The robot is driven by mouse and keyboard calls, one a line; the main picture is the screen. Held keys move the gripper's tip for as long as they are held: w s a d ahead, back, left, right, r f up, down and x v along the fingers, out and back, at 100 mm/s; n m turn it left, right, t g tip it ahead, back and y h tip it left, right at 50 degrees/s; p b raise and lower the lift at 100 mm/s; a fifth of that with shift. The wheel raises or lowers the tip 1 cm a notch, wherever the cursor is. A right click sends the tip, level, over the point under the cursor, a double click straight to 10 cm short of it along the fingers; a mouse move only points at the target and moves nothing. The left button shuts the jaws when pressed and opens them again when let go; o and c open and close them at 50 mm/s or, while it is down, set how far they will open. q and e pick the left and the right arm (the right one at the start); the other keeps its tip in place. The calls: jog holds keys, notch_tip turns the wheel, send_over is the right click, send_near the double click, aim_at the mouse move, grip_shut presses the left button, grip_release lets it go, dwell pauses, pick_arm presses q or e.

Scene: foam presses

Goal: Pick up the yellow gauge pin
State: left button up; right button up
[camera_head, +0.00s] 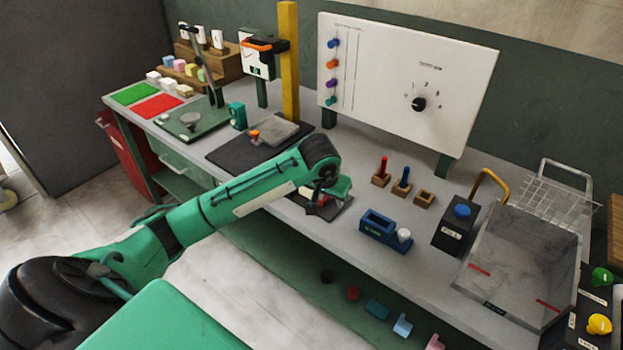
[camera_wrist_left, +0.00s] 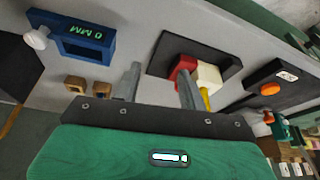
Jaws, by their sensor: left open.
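My left gripper (camera_head: 326,195) is above the front of the bench. In the left wrist view its two fingers (camera_wrist_left: 157,88) are apart, with nothing seen held between them. A thin yellow piece (camera_wrist_left: 205,98) shows beside the right finger, partly hidden by that finger and the gripper body; I cannot tell whether it is the yellow gauge pin. In the head view, a red pin (camera_head: 383,165) and a blue pin (camera_head: 404,176) stand upright in wooden holders. A third wooden holder (camera_head: 424,198) looks empty.
A dark plate (camera_wrist_left: 162,60) carries a red block (camera_wrist_left: 181,68) and a whitish block (camera_wrist_left: 208,76) near the right finger. A blue gauge (camera_head: 382,228) reads 0 MM in the wrist view. A grey bin (camera_head: 520,255) and yellow post (camera_head: 288,60) stand on the bench.

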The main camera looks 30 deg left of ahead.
pick_arm(q)
jog(key=w+a+r+n+y, duration=0.1)
jog(key=w+a+r+n, duration=0.35)
jog(key=a+r, duration=0.6)
jog(key=shift+m, duration=0.45)
jog(key=x, duration=0.2)
jog(key=p+x, duration=0.1)
jog(key=x, duration=0.5)
jog(key=shift+w+d, duration=0.15)
jog(key=shift+d, duration=0.25)
jog(key=x, duration=0.1)
jog(key=p+x, duration=0.1)
jog(key=x, duration=0.1)
jog(key=p+x, duration=0.1)
jog(key=shift+f, duration=0.65)
grip_shut()
